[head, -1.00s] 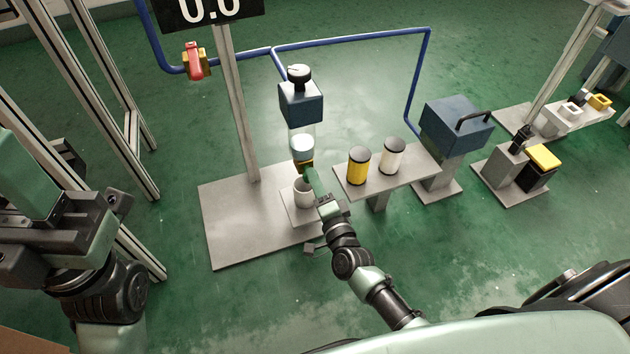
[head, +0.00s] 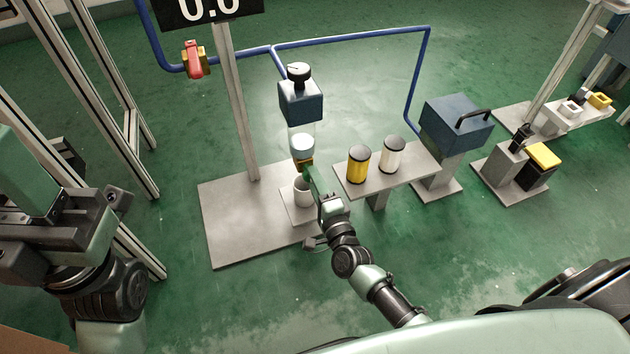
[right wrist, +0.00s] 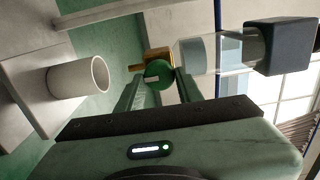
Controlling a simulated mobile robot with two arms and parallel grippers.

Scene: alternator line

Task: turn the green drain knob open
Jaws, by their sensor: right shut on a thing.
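The green drain knob (right wrist: 159,75) sits on a brass valve (right wrist: 158,56) under the clear filter bowl (right wrist: 197,54). My right gripper (right wrist: 160,88) is shut on the knob, with a finger on each side of it in the right wrist view. In the head view the right gripper (head: 310,176) reaches up to the brass valve (head: 303,161) and hides the knob. A white cup (head: 302,192) stands below the valve; it also shows in the right wrist view (right wrist: 80,77).
A blue pipe (head: 350,38) with a red-handled valve (head: 195,60) runs behind. A display post (head: 238,110) stands to the left.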

